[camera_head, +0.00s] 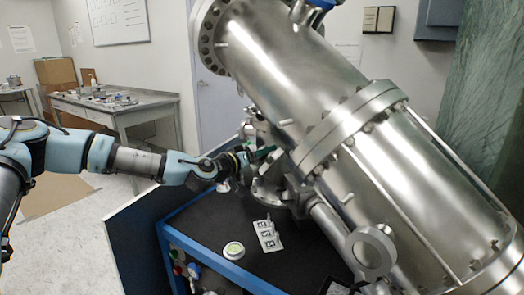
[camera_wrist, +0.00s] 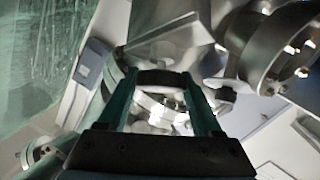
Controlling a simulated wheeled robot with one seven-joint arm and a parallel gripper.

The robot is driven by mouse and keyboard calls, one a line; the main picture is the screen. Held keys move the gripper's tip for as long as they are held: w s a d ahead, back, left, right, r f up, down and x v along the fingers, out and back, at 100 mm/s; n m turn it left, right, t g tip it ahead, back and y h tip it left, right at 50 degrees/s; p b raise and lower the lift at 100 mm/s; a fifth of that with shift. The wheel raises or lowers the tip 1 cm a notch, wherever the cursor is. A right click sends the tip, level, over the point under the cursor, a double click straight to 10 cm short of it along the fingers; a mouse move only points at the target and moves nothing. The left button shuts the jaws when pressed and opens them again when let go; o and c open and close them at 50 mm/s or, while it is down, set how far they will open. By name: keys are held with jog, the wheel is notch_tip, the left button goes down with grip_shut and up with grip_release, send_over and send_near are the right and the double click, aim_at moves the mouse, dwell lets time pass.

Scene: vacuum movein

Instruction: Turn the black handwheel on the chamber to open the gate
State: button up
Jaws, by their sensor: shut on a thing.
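The large silver chamber (camera_head: 290,75) lies tilted across the head view, with bolted flanges and side ports. My gripper (camera_head: 266,151) reaches in from the left to the chamber's near side. In the wrist view, the two green fingers of my gripper (camera_wrist: 161,86) stand on either side of a black curved piece, which appears to be part of the handwheel (camera_wrist: 161,77). The gripper is shut on it. The rest of the wheel is hidden or not clear, and I cannot make the wheel out in the head view. Whether the gate is open cannot be told.
The black-topped blue cart (camera_head: 210,236) stands below the chamber. On it are a small plate with printed markers (camera_head: 267,236) and a round white-and-green item (camera_head: 233,250). A metal table (camera_head: 140,110) stands at the back left. A round side port (camera_head: 372,248) juts out on the right.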

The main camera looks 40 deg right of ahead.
jog(key=shift+n+t, duration=0.5)
jog(key=shift+n, duration=0.1)
jog(key=o, duration=1.4)
jog(key=shift+a, duration=0.1)
jog(key=shift+s+a+r+b, duration=0.25)
jog(key=shift+a+b, duration=0.25)
jog(key=shift+a, duration=1.25)
jog(key=shift+s+a+r+b, duration=0.1)
jog(key=shift+s+a+b, duration=0.4)
jog(key=shift+a, duration=1.2)
jog(key=shift+s+a+r+b, duration=0.2)
jog(key=shift+a+b, duration=0.35)
jog(key=shift+a, duration=1.2)
